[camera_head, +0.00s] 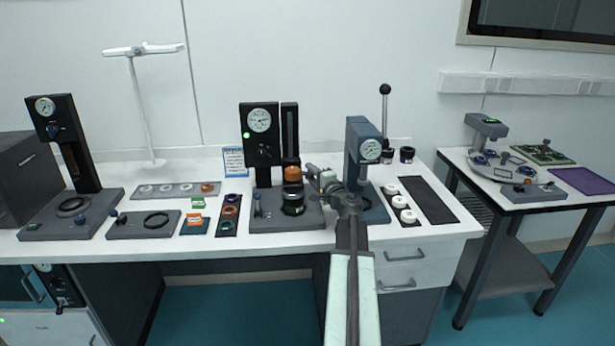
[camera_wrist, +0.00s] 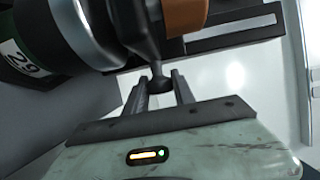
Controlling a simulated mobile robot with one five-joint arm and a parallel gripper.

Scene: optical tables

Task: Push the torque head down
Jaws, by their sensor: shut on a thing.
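The torque tester (camera_head: 262,150) is a black column with a round dial on a grey base. Its torque head (camera_head: 293,174) has an orange-brown part, which also shows in the wrist view (camera_wrist: 187,14). Below it is a dark jar (camera_head: 293,204) with a silver rim; the wrist view shows it sideways (camera_wrist: 22,58), with a label reading about "29". My gripper (camera_head: 312,172) reaches the right side of the head. In the wrist view its fingers (camera_wrist: 160,88) are shut on a dark handle knob (camera_wrist: 158,82) by the head. Whether the head touches the jar cannot be told.
A blue-grey press (camera_head: 361,145) with a dial stands close right of my arm. White pieces (camera_head: 403,204) lie farther right. Ring trays (camera_head: 229,213) and a dark gauge stand (camera_head: 72,150) are to the left. The table's front strip is mostly clear.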

